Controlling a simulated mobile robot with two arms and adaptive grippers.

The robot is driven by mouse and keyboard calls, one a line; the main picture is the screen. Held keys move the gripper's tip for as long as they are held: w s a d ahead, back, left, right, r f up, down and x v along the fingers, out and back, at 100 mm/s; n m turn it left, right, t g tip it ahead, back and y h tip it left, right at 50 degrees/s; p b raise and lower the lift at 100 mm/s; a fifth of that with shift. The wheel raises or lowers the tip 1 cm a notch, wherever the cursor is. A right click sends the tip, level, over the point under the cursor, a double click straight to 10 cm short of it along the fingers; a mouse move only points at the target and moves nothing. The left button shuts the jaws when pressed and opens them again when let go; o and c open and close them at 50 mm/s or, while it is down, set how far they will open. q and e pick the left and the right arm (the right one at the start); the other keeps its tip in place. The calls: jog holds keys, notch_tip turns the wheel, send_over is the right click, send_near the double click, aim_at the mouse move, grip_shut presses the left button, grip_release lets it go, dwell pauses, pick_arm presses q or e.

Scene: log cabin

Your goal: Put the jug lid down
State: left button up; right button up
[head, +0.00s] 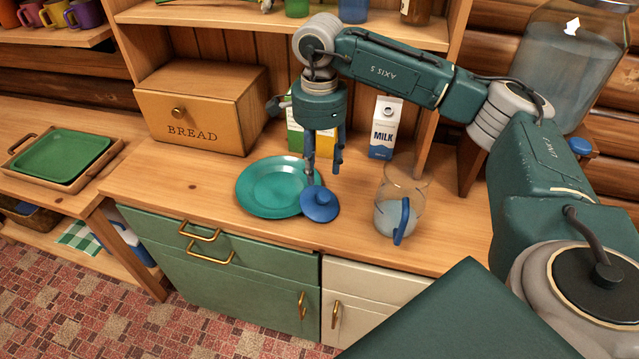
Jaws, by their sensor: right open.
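The blue jug lid (320,205) lies low at the counter, at the right front edge of a teal plate (268,187). I cannot tell whether it rests partly on the plate's rim. The clear jug (395,209) with a blue handle stands open on the counter to the right of the lid. My right gripper (324,170) points down above and just behind the lid. Its fingers are apart, with nothing seen held between them. My left gripper is not in view.
A wooden bread box (201,108) stands behind left. A milk carton (384,127) and a green-yellow carton (297,139) stand at the back. A large glass dispenser (568,65) is at right. The counter left of the plate (185,185) is clear.

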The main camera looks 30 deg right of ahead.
notch_tip(320, 180, up, 5)
jog(key=shift+r+b, duration=0.1)
jog(key=shift+b, duration=0.25)
dwell(0.4)
